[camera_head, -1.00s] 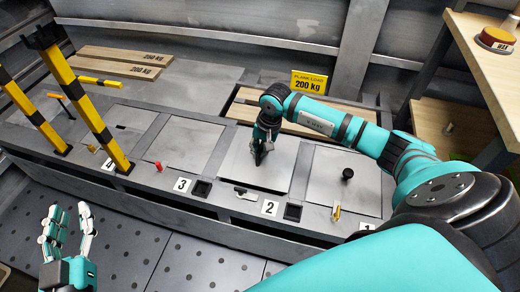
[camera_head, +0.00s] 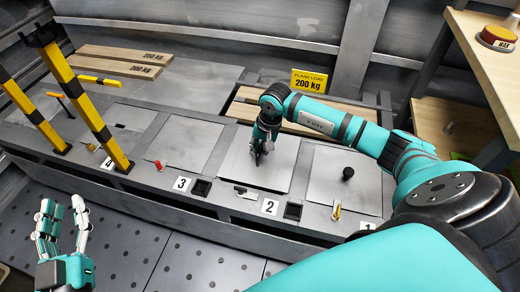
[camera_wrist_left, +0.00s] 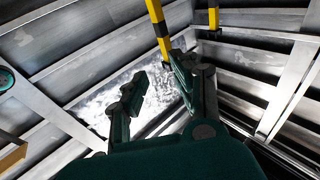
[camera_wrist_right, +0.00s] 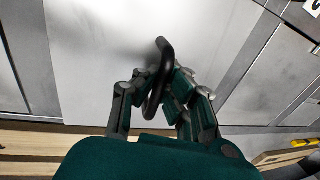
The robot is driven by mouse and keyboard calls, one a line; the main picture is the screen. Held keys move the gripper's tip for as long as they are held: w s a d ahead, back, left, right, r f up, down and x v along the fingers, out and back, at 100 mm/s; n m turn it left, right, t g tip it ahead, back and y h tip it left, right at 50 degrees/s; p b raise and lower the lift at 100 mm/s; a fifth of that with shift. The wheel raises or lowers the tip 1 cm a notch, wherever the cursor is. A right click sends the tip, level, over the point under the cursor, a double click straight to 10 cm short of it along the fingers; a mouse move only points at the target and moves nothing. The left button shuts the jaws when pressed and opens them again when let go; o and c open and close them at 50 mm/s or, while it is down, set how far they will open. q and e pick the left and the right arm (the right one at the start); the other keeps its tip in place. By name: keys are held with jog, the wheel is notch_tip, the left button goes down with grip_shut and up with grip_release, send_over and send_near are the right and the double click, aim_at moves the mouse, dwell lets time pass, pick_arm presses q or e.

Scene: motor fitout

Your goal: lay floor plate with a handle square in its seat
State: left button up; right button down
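The light grey floor plate (camera_head: 238,167) lies over the bay by label 2, below my right gripper (camera_head: 262,150). In the right wrist view the plate (camera_wrist_right: 90,60) fills much of the picture, with its black bar handle (camera_wrist_right: 163,50) standing up. My right gripper (camera_wrist_right: 158,88) is shut on this handle, with fingers on both sides of it. The plate looks about flat; whether its edges sit down in the seat I cannot tell. My left gripper (camera_head: 62,220) is open and empty, above the dark floor at the lower left; it also shows in the left wrist view (camera_wrist_left: 150,75).
A plate with a black knob (camera_head: 348,173) lies to the right, by label 1. Label 3 (camera_head: 182,184) marks the bay to the left. Yellow-black posts (camera_head: 88,110) stand at the left. Planks (camera_head: 125,58) and a yellow load sign (camera_head: 309,82) are behind.

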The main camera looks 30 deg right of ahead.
dwell(0.4)
pick_arm(q)
jog(key=shift+s+d+r+t, duration=0.15)
jog(key=shift+r+t, duration=0.35)
jog(key=shift+r, duration=0.3)
jog(key=shift+s+r+t+h+b, duration=0.1)
jog(key=shift+r+t+h+b, duration=0.25)
jog(key=shift+r, duration=0.25)
dwell(0.4)
jog(key=shift+s+r+t, duration=0.25)
jog(key=shift+r+t, duration=0.1)
jog(key=shift+r, duration=0.1)
dwell(0.8)
jog(key=shift+r+h, duration=0.25)
jog(key=shift+r, duration=0.2)
jog(key=shift+s+r+t+h+b, duration=0.15)
jog(key=shift+s+r+t+b, duration=0.2)
jog(key=shift+s+r+t, duration=0.4)
jog(key=shift+s+r+t+h+b, duration=0.15)
jog(key=shift+s+r+t+b, duration=0.25)
jog(key=shift+r+t, duration=0.5)
dwell(2.4)
